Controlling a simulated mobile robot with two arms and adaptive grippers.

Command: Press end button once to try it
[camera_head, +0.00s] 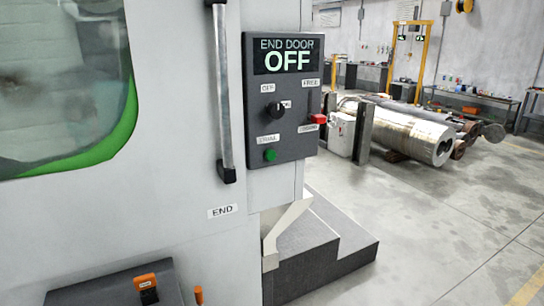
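A dark control panel (290,135) is fixed to the grey machine at the centre. Its screen (287,54) reads "END DOOR OFF". Below the screen are a black knob (272,111), a green round button (270,155) and a red control (318,118) at the right edge. Small white labels sit by these controls; most are too small to read surely. A label "END" (222,211) is on the machine below the door handle. No control is plainly marked as the end button. Neither gripper is in view.
A vertical metal handle (222,95) stands out left of the panel, beside a green-edged window (60,80). A dark box with an orange switch (146,282) is at the lower left. Grey steps (320,250) stand below the panel. Large metal cylinders (410,135) lie behind; floor at right is clear.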

